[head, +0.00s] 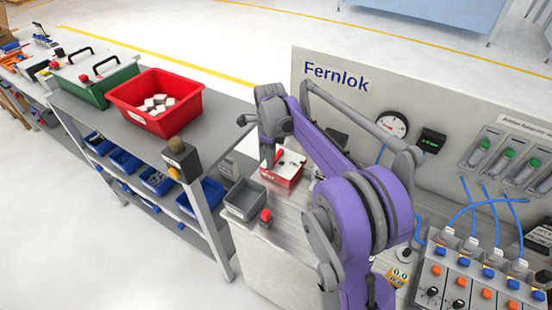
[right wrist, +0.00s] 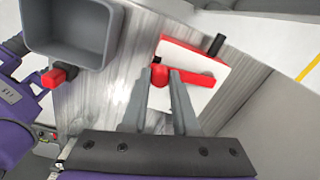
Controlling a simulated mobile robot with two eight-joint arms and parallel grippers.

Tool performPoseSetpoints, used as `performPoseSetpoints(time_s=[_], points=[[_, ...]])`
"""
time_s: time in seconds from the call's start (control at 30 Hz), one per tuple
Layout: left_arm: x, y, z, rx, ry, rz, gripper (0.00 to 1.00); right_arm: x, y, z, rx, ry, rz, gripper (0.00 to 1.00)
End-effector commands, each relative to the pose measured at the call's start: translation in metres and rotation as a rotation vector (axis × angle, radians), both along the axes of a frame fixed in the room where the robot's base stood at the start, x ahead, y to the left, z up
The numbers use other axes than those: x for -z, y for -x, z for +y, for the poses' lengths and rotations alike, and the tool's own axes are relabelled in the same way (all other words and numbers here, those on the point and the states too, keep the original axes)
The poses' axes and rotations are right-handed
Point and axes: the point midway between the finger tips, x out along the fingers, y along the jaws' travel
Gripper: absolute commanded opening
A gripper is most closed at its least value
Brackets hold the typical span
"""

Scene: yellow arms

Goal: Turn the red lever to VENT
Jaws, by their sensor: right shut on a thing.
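The valve box (head: 285,172), red with a white top plate, stands on the grey bench beside the wall panel. In the right wrist view its white plate (right wrist: 210,62) carries the red lever (right wrist: 193,77), a bar running to the right from a rounded red end. My right gripper (right wrist: 161,78) has its fingertips on either side of that rounded end and is shut on the lever. In the head view this gripper (head: 268,163) comes down over the box and hides part of the lever. Plate lettering, including VENT, is not readable. My left gripper is out of view.
A grey bin (head: 245,200) and a red button (head: 265,217) are close to the box. A red crate (head: 155,103) of white pieces is on the left bench. The Fernlok panel (head: 440,95) rises behind; blue hoses (head: 490,205) lie right.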

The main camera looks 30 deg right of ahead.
Motion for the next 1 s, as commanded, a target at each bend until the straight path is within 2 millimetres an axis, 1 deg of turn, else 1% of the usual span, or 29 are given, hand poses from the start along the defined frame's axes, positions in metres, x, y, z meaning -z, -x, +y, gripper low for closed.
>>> performPoseSetpoints(time_s=[0.3, 0.83, 0.87, 1.0], points=[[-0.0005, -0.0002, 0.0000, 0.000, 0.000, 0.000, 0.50, -0.0005, -0.0073, 0.0044, 0.110, 0.001, 0.000, 0.00], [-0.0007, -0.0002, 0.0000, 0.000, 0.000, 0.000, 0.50, -0.0005, -0.0089, 0.0049, 0.131, 0.000, -0.002, 0.00], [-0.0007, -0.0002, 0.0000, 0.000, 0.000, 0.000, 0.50, -0.0005, -0.0089, 0.0049, 0.131, 0.000, -0.002, 0.33], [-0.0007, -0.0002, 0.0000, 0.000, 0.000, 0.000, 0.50, -0.0004, -0.0087, 0.0048, 0.130, 0.000, -0.001, 0.58]])
